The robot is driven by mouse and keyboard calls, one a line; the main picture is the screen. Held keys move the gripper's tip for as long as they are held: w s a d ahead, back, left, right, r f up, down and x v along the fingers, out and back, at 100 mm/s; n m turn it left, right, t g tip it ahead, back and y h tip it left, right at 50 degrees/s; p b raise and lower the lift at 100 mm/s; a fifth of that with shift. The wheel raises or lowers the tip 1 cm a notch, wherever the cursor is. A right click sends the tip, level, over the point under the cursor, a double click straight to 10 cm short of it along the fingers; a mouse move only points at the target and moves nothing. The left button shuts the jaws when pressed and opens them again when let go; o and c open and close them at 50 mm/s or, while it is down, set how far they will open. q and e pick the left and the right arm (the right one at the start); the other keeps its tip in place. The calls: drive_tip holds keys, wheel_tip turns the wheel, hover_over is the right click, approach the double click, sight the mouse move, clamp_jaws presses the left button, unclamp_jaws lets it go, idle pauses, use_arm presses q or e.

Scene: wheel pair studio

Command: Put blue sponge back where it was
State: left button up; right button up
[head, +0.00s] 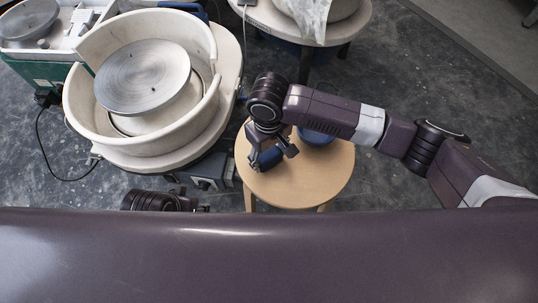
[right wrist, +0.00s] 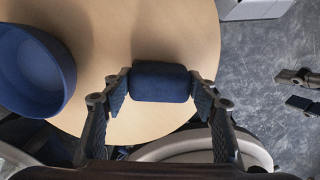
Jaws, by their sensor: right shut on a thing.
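The blue sponge (head: 270,158) is a small dark blue block with rounded edges. It also shows in the right wrist view (right wrist: 160,82), clasped between both finger pads. My right gripper (head: 267,155) is shut on it, over the left part of the round wooden stool (head: 310,185). I cannot tell whether the sponge touches the stool top. My left gripper (head: 205,207) is partly hidden behind my body at the lower left of the stool. In the right wrist view its two fingers (right wrist: 294,90) stand apart with nothing between them.
A blue bowl (head: 316,138) stands on the stool, partly under my right arm. A pottery wheel with a cream splash pan (head: 78,105) stands left of the stool. Another wheel (head: 275,22) stands behind. The stool's front right is clear.

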sight(269, 155)
drive_tip(key=o, duration=1.2)
drive_tip(key=shift+f, duration=0.1)
use_arm(q)
drive_tip(key=shift+f, duration=0.3)
use_arm(e)
drive_tip(key=shift+o, duration=0.2)
drive_tip(key=shift+r, duration=0.45)
use_arm(q)
wheel_tip(269, 155, down, 12)
drive_tip(key=s+p, duration=0.1)
drive_tip(key=p, duration=0.2)
drive_tip(key=shift+f+g+p, duration=0.25)
drive_tip(key=shift+g+p, duration=0.15)
use_arm(e)
wheel_tip(269, 155, up, 11)
drive_tip(key=shift+r, duration=0.2)
use_arm(q)
drive_tip(key=shift+s, duration=0.1)
